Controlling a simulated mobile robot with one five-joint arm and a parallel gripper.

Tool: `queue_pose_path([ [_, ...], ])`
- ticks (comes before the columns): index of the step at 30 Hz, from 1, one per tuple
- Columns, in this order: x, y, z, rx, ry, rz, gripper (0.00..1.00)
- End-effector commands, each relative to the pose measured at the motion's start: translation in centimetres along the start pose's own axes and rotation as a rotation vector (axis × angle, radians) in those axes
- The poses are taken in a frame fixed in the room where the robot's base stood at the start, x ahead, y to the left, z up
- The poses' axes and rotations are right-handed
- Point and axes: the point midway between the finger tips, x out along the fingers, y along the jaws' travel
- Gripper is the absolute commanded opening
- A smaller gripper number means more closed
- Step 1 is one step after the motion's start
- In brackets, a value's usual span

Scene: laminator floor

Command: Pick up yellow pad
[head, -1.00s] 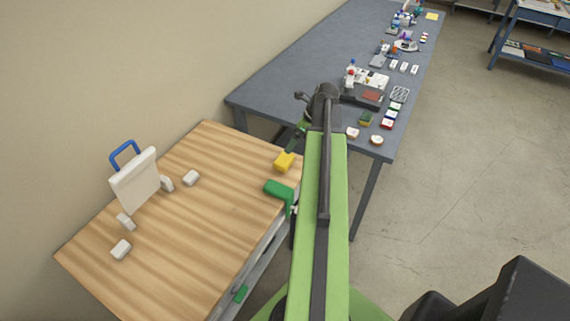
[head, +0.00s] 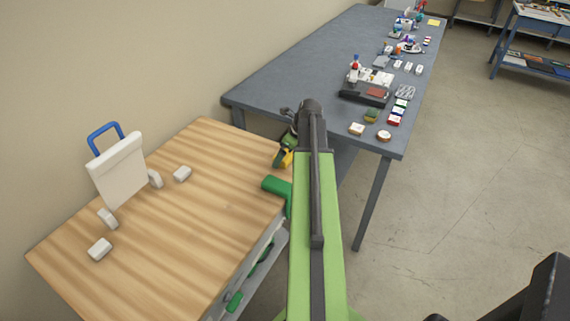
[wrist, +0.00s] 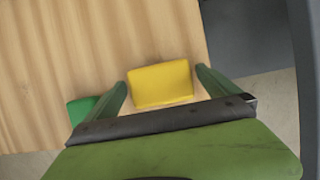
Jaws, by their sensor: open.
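The yellow pad (wrist: 160,84) lies on the wooden tabletop (wrist: 60,60), near its edge, in the wrist view. My gripper (wrist: 162,82) is open, with one green finger on each side of the pad.
A green block (head: 276,186) lies close by at the table edge. A white board with a blue handle (head: 117,168) and several white blocks stand to the left. A grey-blue table (head: 280,80) with many small items is behind. The middle of the wooden top is clear.

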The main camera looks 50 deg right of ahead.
Motion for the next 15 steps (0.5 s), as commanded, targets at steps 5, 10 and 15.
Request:
queue_pose_path([
  [5,0.82,-0.02,-0.02,0.001,0.0,0.0,1.0],
  [10,0.75,-0.03,-0.02,0.001,0.0,0.0,0.91],
  [15,0.74,-0.04,-0.04,0.002,0.0,0.0,0.69],
])
